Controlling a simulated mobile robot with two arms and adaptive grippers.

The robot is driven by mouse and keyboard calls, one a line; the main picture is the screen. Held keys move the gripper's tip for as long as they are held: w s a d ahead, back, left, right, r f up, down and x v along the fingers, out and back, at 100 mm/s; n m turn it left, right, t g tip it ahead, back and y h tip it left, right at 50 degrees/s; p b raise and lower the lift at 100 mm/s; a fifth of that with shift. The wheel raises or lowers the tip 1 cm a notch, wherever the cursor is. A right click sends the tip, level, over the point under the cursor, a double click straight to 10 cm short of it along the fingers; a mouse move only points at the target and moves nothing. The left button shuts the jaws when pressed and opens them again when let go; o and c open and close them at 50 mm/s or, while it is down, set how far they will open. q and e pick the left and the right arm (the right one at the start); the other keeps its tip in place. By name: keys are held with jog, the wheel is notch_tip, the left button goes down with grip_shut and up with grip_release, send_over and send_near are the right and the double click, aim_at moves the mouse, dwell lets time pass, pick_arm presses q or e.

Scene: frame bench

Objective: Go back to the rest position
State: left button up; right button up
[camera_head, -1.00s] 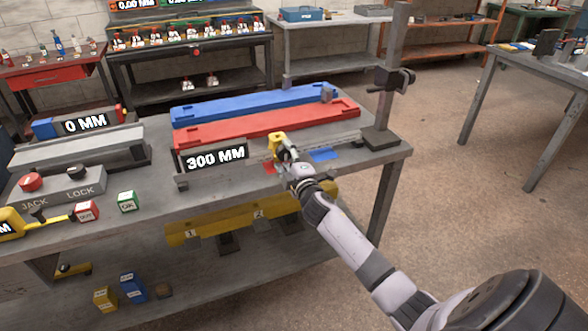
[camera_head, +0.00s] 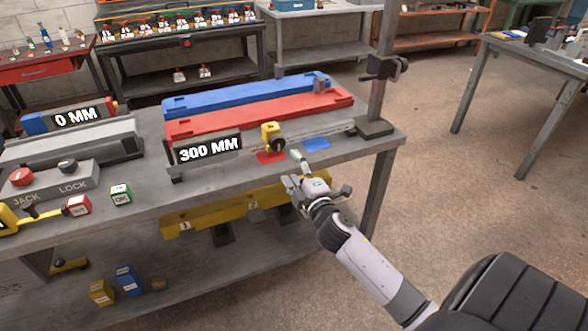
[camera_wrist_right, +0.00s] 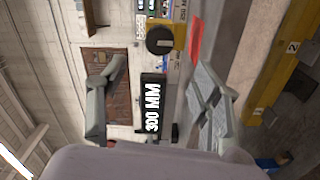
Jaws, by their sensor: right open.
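My right gripper (camera_head: 300,172) is open and empty in the head view, just off the front edge of the workbench (camera_head: 150,190). In the right wrist view its two fingers (camera_wrist_right: 155,105) stand wide apart with nothing between them. A yellow block with a dark round knob (camera_head: 272,138) stands on the bench by the red patch (camera_head: 270,156), apart from the gripper. The yellow block also shows in the right wrist view (camera_wrist_right: 180,38). My left gripper is in neither view.
The 300 MM display (camera_head: 209,149), the red bar (camera_head: 260,112) and the blue bar (camera_head: 245,92) lie behind. A dark upright post (camera_head: 382,75) stands at the bench's right end. A yellow rail (camera_head: 215,211) runs below the front edge. Open floor lies to the right.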

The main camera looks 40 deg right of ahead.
jog(key=s+a+f+m+g+y, duration=0.1)
jog(key=s+a+f+m+g, duration=0.2)
jog(key=f, duration=0.9)
jog(key=s+f+g, duration=0.2)
jog(key=s+f, duration=0.3)
jog(key=f, duration=0.7)
jog(key=s+a+f+m+g+y, duration=0.1)
jog(key=s+a+f+m+g, duration=0.3)
jog(key=f, duration=0.8)
jog(key=s+a+f+m+g, duration=0.1)
jog(key=s+a+f+g, duration=0.1)
jog(key=s+f, duration=0.5)
jog(key=s+a+f+m+g+y, duration=0.1)
jog(key=s+a+f+g, duration=0.2)
jog(key=s, duration=1.4)
jog(key=s+a+f+m+g+y, duration=0.1)
jog(key=s+a+f, duration=0.3)
jog(key=s+f, duration=0.7)
jog(key=shift+s+m+g, duration=0.4)
jog(key=shift+s+g, duration=0.3)
jog(key=shift+s, duration=0.2)
